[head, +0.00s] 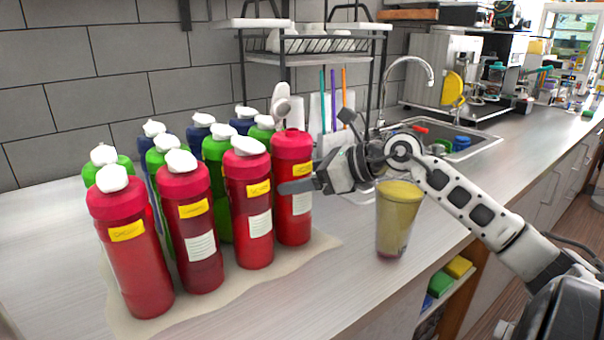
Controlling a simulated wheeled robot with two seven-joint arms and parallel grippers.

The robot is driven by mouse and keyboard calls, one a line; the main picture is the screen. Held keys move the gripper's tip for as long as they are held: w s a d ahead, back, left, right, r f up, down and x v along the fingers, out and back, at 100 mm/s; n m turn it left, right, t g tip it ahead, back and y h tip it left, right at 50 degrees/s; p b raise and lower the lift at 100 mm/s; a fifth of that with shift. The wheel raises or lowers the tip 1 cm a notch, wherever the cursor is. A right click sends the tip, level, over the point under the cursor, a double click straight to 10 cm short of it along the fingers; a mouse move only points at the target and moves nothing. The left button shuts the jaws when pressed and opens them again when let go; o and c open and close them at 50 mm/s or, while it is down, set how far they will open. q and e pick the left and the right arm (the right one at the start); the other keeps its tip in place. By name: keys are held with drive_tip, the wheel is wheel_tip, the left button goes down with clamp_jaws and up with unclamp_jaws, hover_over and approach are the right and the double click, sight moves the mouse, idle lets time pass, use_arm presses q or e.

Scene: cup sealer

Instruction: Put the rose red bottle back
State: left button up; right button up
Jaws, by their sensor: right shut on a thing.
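My left gripper is not in view.
Several green bottles (214,160) and blue bottles (200,130) stand close behind the red ones. A cup of yellowish drink (397,225) stands on the counter under my right forearm. A dish rack (315,50) and a sink (470,140) are behind.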

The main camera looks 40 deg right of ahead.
use_arm(q)
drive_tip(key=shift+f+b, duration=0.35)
drive_tip(key=shift+b, duration=0.1)
use_arm(e)
drive_tip(key=shift+f, duration=0.3)
drive_tip(key=o, duration=1.5)
drive_tip(key=shift+f, duration=0.2)
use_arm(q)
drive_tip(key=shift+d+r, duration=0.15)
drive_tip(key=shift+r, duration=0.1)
use_arm(e)
drive_tip(key=o, duration=0.3)
drive_tip(key=shift+r, duration=0.1)
drive_tip(key=shift+r+p, duration=0.7)
drive_tip(key=shift+p, duration=0.1)
drive_tip(key=v, duration=0.1)
drive_tip(key=b+v, duration=0.2)
drive_tip(key=shift+s+d+f, duration=0.15)
drive_tip(key=shift+s+f, duration=0.05)
drive_tip(key=shift+s, duration=0.2)
use_arm(q)
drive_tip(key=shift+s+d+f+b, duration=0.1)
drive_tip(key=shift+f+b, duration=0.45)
drive_tip(key=shift+b, duration=0.2)
use_arm(e)
approach(312, 175)
drive_tip(key=shift+r, duration=0.2)
